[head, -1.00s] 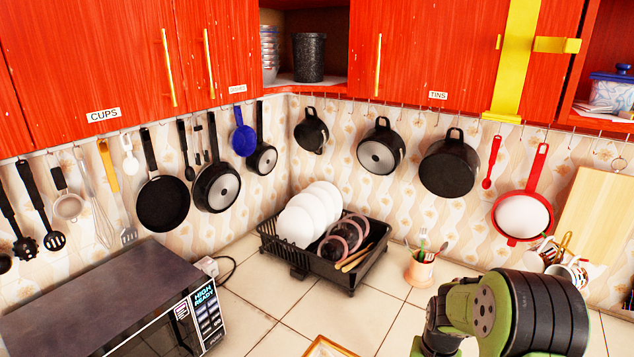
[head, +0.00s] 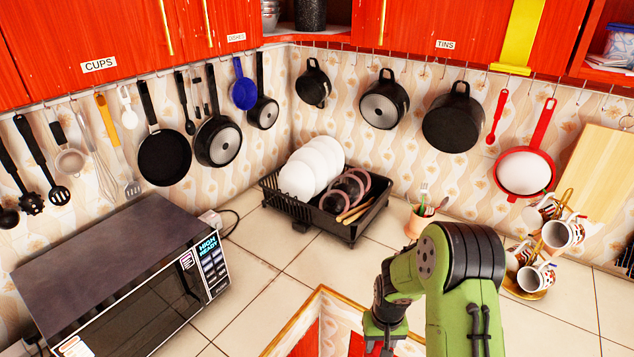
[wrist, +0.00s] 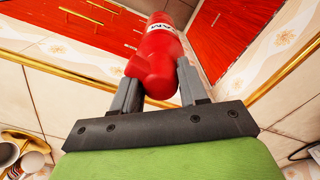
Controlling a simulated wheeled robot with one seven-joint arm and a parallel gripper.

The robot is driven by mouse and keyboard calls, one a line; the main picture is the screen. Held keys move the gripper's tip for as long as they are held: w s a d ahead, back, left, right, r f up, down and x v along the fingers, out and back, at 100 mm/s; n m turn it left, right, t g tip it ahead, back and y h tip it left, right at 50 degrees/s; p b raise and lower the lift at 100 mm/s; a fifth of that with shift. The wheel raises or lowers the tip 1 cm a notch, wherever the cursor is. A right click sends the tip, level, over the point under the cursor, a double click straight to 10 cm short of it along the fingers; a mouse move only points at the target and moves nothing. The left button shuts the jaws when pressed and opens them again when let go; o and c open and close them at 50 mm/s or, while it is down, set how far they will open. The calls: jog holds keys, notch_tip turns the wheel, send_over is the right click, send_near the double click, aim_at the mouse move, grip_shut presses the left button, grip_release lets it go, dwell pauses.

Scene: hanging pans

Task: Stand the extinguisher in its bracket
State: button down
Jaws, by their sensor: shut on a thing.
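My gripper (wrist: 159,88) is shut on a red extinguisher (wrist: 157,58) in the wrist view. One grey finger lies on each side of its rounded red body, which has a white label with dark letters farther along.
The dish rack (head: 352,226) with plates stands in the corner. The microwave (head: 130,270) is at left, the mug stand (head: 545,255) at right. Pans (head: 453,118) hang along the walls. A wood-trimmed counter edge (head: 290,322) lies left of my gripper. Tiled counter between is bare.

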jog(key=shift+f+b, duration=1.5)
jog(key=shift+f, duration=0.3)
jog(key=shift+r, duration=0.1)
